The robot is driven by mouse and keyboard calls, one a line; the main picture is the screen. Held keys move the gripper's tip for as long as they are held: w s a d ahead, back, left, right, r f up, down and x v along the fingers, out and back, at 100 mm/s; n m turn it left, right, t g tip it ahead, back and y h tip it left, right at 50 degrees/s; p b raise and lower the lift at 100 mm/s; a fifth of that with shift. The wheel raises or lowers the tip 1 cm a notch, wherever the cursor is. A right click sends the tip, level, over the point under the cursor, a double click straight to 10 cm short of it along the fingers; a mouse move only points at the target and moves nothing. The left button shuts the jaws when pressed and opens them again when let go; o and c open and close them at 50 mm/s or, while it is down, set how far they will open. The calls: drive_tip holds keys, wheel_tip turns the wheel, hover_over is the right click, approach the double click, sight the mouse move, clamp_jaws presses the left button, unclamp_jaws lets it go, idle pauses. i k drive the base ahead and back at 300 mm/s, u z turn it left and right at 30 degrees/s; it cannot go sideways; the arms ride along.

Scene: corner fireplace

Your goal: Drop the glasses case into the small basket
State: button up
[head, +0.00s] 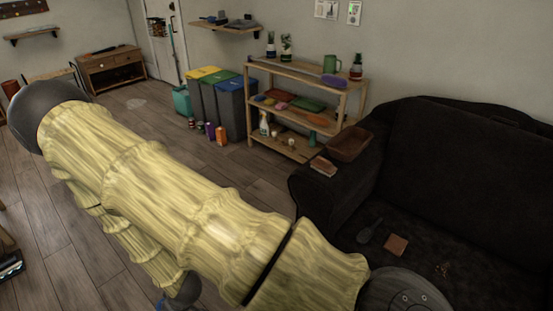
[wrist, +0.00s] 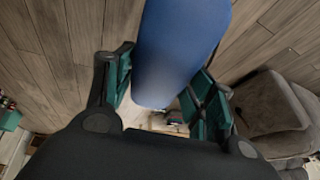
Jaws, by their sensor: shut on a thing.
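My gripper (wrist: 165,97) shows in the wrist view, its teal-padded fingers on either side of a long, smooth blue thing, which I take for the glasses case (wrist: 180,45). The gripper is shut on it, and the case extends up out of the picture. In the head view my arm crosses the foreground, and the gripper is not clearly visible. A small brown open container, likely the small basket (head: 348,143), sits on the near arm of the dark sofa. Its inside is hard to make out. The held case appears well apart from it.
The dark sofa (head: 450,170) fills the right side, with a dark spoon-like thing (head: 369,231) and a brown square (head: 396,244) on its seat. A small block (head: 323,166) lies beside the basket. A wooden shelf (head: 300,70) and bins (head: 236,105) stand behind.

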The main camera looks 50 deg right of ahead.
sight(353, 149)
drive_tip(key=z, duration=0.4)
drive_tip(key=i, duration=1.15)
drive_tip(key=z, duration=0.8)
